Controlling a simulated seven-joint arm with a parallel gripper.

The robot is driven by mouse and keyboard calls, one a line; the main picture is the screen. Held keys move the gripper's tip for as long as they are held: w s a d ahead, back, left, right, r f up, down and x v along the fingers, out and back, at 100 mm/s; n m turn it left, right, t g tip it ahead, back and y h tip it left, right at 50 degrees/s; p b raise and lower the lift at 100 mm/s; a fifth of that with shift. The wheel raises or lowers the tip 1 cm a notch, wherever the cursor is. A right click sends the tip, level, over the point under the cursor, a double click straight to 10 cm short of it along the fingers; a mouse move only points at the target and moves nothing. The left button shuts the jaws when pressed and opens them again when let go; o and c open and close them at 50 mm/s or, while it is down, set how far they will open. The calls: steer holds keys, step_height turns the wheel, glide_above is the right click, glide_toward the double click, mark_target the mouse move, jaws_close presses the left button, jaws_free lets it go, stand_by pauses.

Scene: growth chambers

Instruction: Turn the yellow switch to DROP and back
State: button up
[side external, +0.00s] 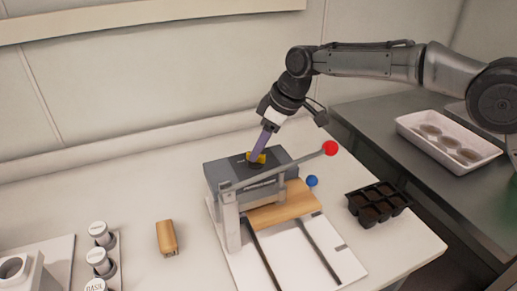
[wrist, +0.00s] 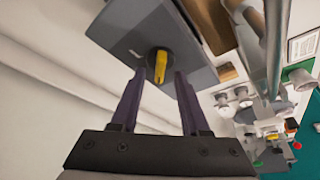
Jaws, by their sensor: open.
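The yellow switch (wrist: 160,67) is a yellow bar on a round black base, on top of a dark grey box (wrist: 120,30). In the side external view the switch (side external: 257,157) is partly hidden by my gripper, and the grey box (side external: 222,178) sits at the back of a press-like device. My gripper (wrist: 157,77) has purple fingers, open, with the yellow bar between their tips and a gap on each side. In the side external view my gripper (side external: 261,150) points down at the switch. I cannot read any DROP label.
A lever with a red ball (side external: 330,148) slants across just in front of the box. A blue knob (side external: 312,181) and a wooden block (side external: 285,207) are below it. A black cell tray (side external: 378,202) stands right, a wooden piece (side external: 166,238) left.

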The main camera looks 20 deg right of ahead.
steer(key=v, duration=1.2)
steer(key=shift+r, duration=0.2)
steer(key=shift+s+d, duration=0.1)
steer(key=shift+d, duration=0.05)
steer(key=s+d+r+m+t, duration=0.1)
steer(key=s+d+r+t, duration=0.1)
steer(key=s+d+r, duration=0.4)
steer(key=s+d+r+m+t+h, duration=0.1)
steer(key=s+d+r+m, duration=0.25)
steer(key=s+d, duration=0.65)
steer(key=s+d+f+m+h, duration=0.1)
steer(key=s+d+f+m, duration=0.1)
steer(key=s+f, duration=0.7)
steer(key=s+d+f+m+h, duration=0.1)
steer(key=s+d+f+m, duration=0.1)
steer(key=s+d+f, duration=0.3)
steer(key=s+f, duration=0.3)
steer(key=s, duration=0.1)
steer(key=shift+s+d+f+m, duration=0.25)
steer(key=shift+d+f+m, duration=0.05)
steer(key=shift+f+m, duration=0.1)
